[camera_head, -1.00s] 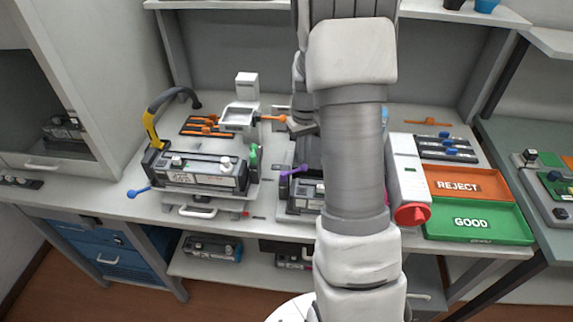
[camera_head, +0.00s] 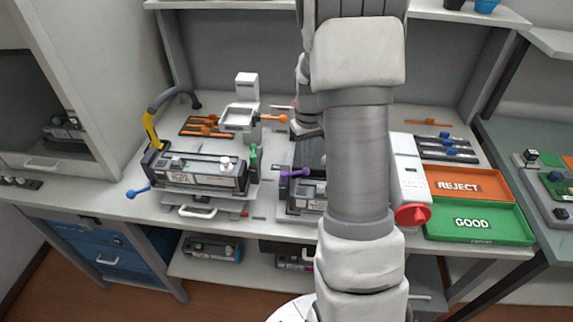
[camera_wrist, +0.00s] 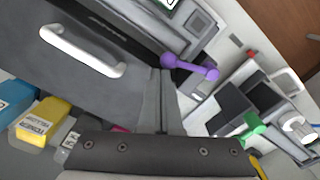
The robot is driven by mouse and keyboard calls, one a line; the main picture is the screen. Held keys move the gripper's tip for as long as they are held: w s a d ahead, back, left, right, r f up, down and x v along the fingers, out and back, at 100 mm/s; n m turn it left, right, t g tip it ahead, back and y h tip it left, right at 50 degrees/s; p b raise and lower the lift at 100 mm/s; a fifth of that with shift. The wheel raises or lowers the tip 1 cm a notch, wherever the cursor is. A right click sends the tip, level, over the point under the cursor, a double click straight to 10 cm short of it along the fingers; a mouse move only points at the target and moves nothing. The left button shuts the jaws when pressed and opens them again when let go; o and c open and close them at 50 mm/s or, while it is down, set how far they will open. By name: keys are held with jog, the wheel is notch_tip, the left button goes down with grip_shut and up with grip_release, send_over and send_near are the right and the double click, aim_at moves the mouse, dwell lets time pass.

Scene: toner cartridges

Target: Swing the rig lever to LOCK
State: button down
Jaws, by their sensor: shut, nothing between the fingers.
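Several coloured levers are in view, and no LOCK mark is readable. At the left rig (camera_head: 240,120), a lever with an orange knob (camera_head: 281,118) points right, a blue-knobbed lever (camera_head: 138,193) sticks out front left, and a green handle (camera_head: 253,158) stands at the right. A purple lever (camera_head: 295,172) lies at the middle unit; it also shows in the wrist view (camera_wrist: 190,67). I cannot tell which one is the rig lever. My gripper (camera_wrist: 161,78) is shut and empty, its fingers just left of the purple lever in the wrist view. My arm hides its tips in the head view.
A white device with a red knob (camera_head: 412,215) stands right of my arm. REJECT (camera_head: 468,185) and GOOD (camera_head: 478,223) trays lie further right.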

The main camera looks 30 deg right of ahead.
jog(key=shift+s, duration=0.55)
dwell(0.4)
jog(key=shift+s+a, duration=0.1)
jog(key=shift+s, duration=0.15)
jog(key=shift+r+p, duration=2.3)
jog(key=shift+r, duration=1.2)
